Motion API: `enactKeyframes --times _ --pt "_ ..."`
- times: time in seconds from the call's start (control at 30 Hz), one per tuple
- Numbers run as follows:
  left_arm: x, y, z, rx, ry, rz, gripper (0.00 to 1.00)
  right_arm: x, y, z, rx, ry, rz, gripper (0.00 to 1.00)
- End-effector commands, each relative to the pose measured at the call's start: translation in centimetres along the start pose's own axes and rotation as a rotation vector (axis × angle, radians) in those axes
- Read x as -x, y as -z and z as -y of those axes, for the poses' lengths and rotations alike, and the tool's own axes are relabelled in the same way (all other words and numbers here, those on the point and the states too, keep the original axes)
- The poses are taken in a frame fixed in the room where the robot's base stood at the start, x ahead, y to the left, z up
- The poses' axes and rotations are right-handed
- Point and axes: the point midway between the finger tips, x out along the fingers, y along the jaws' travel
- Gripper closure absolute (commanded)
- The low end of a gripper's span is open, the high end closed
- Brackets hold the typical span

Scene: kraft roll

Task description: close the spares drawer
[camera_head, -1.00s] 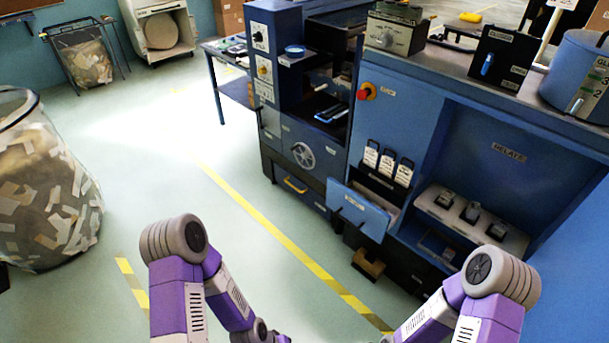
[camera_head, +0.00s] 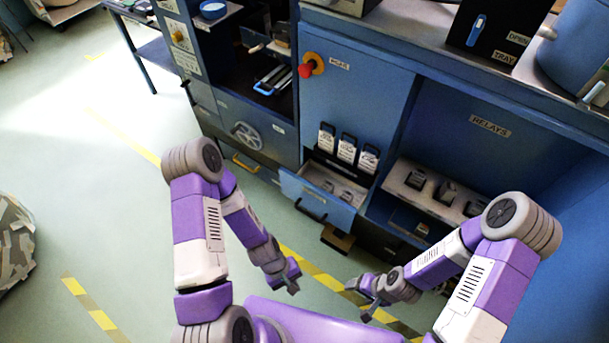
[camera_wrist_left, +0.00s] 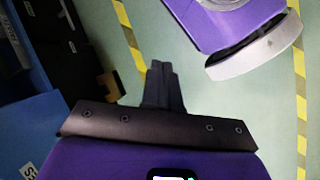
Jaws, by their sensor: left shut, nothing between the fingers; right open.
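The spares drawer (camera_head: 316,203) stands open in the head view, pulled out of the blue cabinet below a row of black-and-white tags. Its blue front has a dark handle (camera_head: 311,211), and a few small grey parts lie inside. My left gripper (camera_head: 293,288) is shut and empty, in front of the drawer and apart from it. Its closed dark fingers show in the left wrist view (camera_wrist_left: 163,84). My right gripper (camera_head: 357,301) is open and empty, apart from the drawer on its right side. A blue panel with a partly cut-off label (camera_wrist_left: 28,150) shows at the left wrist view's left edge.
A relay shelf (camera_head: 433,190) with several dark devices is right of the drawer. A brown block (camera_head: 338,239) sits low beneath the drawer. A closed drawer with a yellow handle (camera_head: 245,163) is to the left. The green floor with yellow striped tape is clear before the cabinet.

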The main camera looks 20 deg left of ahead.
Motion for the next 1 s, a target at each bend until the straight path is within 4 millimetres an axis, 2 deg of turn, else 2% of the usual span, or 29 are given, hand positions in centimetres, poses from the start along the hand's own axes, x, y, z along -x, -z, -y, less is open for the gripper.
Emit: enactKeyframes --times 0.07,0.13,0.2,0.27,0.37,0.4,0.47,0.5,0.6,0.73,0.77,0.87,1.0 --pt "-0.8 -0.9 0.6 0.337 -0.008 0.136 1.00 0.3 -0.1 0.1 0.001 0.000 0.002 0.30" --pt "-1.2 -1.8 -0.1 0.669 -0.034 0.288 1.00 0.5 -0.1 0.2 0.001 0.000 0.002 0.30" --pt "-1.0 -1.9 -1.9 0.995 -0.082 0.457 1.00 0.7 -0.1 0.3 0.001 0.001 0.002 0.30" --pt "-0.4 -1.2 -3.8 1.263 -0.141 0.616 1.00 0.8 -0.1 0.3 0.001 0.001 0.002 0.30" --pt "1.5 2.3 -6.9 1.672 -0.283 0.913 1.00 1.1 -0.1 0.4 0.001 0.000 0.001 0.30" --pt "2.5 4.4 -7.7 1.814 -0.354 1.041 1.00 1.2 -0.1 0.5 0.001 0.000 0.001 0.30" --pt "4.2 7.9 -8.3 1.991 -0.473 1.232 1.00 1.3 -0.1 0.5 0.001 0.000 0.001 0.30" --pt "5.3 10.3 -8.1 2.086 -0.557 1.359 1.00 1.4 -0.1 0.6 0.001 0.000 0.001 0.30" --pt "7.9 15.7 -6.5 2.236 -0.765 1.638 1.00 1.6 -0.1 0.6 0.001 0.000 0.001 0.30" --pt "10.1 20.1 -3.8 2.299 -0.972 1.890 1.00 1.7 -0.1 0.7 0.001 0.000 0.001 0.30" --pt "10.3 20.7 -3.2 -2.268 0.989 -1.897 1.00 1.7 -0.1 0.7 0.001 0.000 0.001 0.30" --pt "10.9 22.0 -2.5 -2.177 1.009 -1.888 1.00 1.6 -0.1 0.6 0.001 0.000 0.001 0.30" --pt "11.0 22.9 -3.5 -2.161 1.011 -1.888 1.00 1.4 -0.1 0.6 0.001 0.000 0.001 0.30"
